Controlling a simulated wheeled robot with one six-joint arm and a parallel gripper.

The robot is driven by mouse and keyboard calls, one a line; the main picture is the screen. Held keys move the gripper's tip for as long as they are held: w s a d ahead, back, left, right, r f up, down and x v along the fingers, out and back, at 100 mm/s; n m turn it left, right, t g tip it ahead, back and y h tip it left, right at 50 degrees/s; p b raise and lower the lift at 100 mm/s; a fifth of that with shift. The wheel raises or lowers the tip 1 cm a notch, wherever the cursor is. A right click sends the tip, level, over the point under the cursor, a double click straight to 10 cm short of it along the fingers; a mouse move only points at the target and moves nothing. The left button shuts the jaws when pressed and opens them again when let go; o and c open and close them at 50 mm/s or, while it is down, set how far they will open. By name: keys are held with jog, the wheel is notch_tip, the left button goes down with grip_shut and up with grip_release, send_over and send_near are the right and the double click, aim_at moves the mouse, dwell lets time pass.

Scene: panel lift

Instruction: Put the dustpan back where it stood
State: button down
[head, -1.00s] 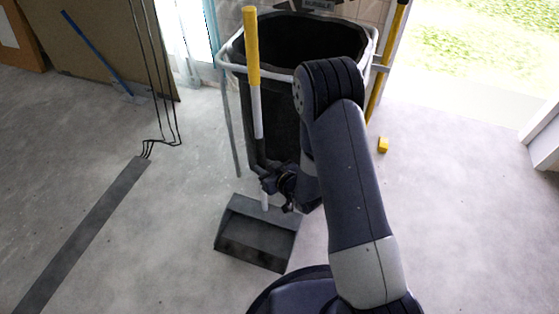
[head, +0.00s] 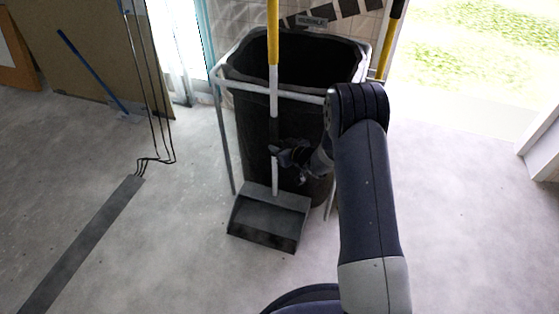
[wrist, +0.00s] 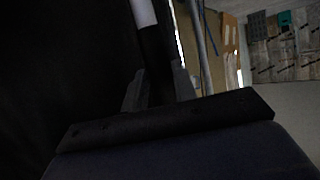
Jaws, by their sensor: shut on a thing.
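The dustpan is a dark grey pan (head: 268,218) on a long upright handle, white below and yellow above (head: 272,40). My gripper (head: 276,150) is shut on the dark grip part of the handle, above the pan. The wrist view shows the dark handle (wrist: 155,48) between my two fingers (wrist: 158,90), with a white stretch beyond. The pan is in front of the black bin (head: 250,130), its back edge overlapping the bin's lower part in the picture. I cannot tell whether the pan touches the floor or the bin.
The bin sits in a pale tube frame (head: 222,125). A second yellow pole (head: 388,50) leans behind it at right. Thin black rods (head: 150,100) and a dark floor strip (head: 85,240) are at left. The floor between strip and bin is clear.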

notch_tip(320, 180, down, 7)
jog(key=b, duration=0.3)
jog(key=shift+w, duration=0.25)
jog(key=shift+d+b, duration=0.1)
jog(key=shift+b, duration=0.25)
jog(key=c, duration=1.1)
grip_release()
jog(key=shift+c, duration=0.2)
jog(key=p+v, duration=0.3)
jog(key=v, duration=0.9)
jog(key=shift+p, duration=0.3)
